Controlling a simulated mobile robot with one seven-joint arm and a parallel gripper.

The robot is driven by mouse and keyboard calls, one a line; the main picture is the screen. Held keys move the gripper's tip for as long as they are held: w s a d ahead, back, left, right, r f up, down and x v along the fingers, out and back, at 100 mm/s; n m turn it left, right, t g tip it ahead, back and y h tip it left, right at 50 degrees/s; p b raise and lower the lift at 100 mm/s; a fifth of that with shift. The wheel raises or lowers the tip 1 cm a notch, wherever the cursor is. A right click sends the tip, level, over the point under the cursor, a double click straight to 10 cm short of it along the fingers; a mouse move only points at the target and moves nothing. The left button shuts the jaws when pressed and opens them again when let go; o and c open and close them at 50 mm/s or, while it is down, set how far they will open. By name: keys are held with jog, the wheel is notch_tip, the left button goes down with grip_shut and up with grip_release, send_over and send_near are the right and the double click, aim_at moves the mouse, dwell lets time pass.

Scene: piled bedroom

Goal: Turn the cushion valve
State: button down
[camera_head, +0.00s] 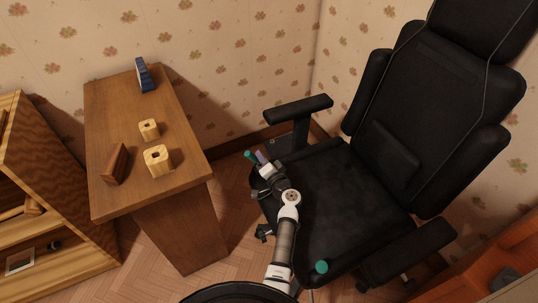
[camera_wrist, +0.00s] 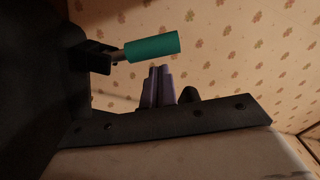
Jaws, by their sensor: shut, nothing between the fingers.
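A black office chair (camera_head: 350,190) stands at the right of the head view. A teal cylinder (camera_head: 250,155), which looks like a valve handle, is at the chair's left side. In the wrist view the teal cylinder (camera_wrist: 152,47) sits level on a short copper-coloured stem from a black block (camera_wrist: 92,56). A second teal knob (camera_head: 321,267) is at the chair's near edge; I cannot tell which is the cushion valve. My gripper (camera_head: 261,156), with purple fingers, is shut and empty beside the first cylinder. In the wrist view its fingertips (camera_wrist: 160,70) are just below that cylinder; contact is unclear.
A wooden desk (camera_head: 190,190) on the left holds two pale wooden blocks, a brown block and a blue object. A wooden shelf (camera_head: 75,225) is at far left. The chair's left armrest (camera_head: 298,109) stands just beyond my gripper. Patterned walls close off the back.

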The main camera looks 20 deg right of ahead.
aim_at(251, 159)
jog(key=shift+a+f, duration=0.15)
jog(key=a+n+b, duration=0.1)
jog(key=b, duration=0.2)
jog(key=a+f+n+b, duration=0.1)
jog(key=b, duration=0.2)
jog(key=shift+s+n, duration=0.1)
jog(key=shift+n, duration=0.2)
jog(key=shift+a+f+b, duration=0.15)
jog(key=shift+a+b, duration=0.25)
jog(key=shift+b, duration=0.45)
jog(key=shift+s+a, duration=0.1)
jog(key=shift+a, duration=0.05)
jog(key=shift+r, duration=0.25)
